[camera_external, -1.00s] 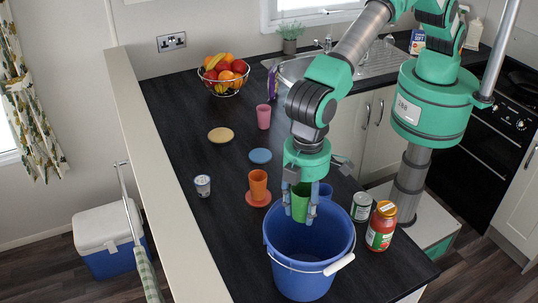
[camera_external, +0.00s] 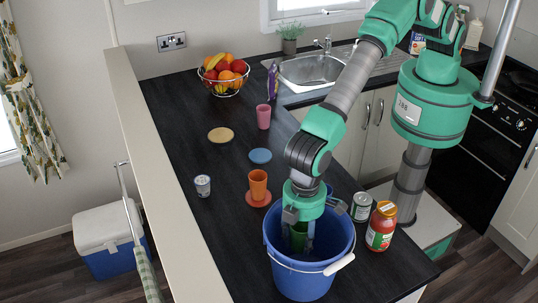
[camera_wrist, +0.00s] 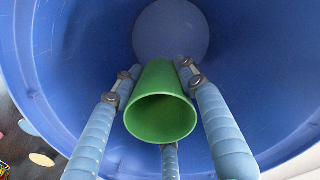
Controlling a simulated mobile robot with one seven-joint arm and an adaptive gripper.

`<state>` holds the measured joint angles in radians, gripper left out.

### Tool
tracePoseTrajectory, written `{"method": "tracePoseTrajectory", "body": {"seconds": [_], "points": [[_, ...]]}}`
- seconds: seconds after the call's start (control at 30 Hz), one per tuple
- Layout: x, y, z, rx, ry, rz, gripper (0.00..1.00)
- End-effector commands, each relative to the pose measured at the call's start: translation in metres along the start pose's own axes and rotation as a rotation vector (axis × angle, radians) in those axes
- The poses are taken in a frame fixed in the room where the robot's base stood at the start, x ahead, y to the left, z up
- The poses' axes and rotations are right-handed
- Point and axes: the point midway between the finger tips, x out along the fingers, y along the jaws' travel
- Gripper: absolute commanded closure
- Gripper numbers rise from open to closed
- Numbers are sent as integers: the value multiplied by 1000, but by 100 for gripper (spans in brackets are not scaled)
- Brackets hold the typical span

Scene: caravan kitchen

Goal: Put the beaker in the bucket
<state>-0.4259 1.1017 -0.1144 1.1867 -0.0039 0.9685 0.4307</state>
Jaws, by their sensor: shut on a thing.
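The green beaker (camera_wrist: 160,118) is held between the blue fingers of my gripper (camera_wrist: 158,85), with its open rim facing the wrist camera. In the external view my gripper (camera_external: 299,235) is lowered into the mouth of the blue bucket (camera_external: 290,279), which has a white handle grip. Only a dark green part of the beaker (camera_external: 309,228) shows there, inside the bucket. In the wrist view the bucket's inner wall (camera_wrist: 250,60) surrounds the beaker, and its round floor lies beyond. I cannot tell whether the beaker touches the floor.

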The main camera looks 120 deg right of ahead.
Motion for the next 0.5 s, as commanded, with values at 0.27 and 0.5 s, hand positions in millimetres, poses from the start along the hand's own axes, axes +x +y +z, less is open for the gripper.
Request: {"method": "tracePoseTrajectory", "body": {"seconds": [0.27,0.5], "points": [[29,0,1,0,-2,1,83],[53,0,0,0,0,0,83]]}}
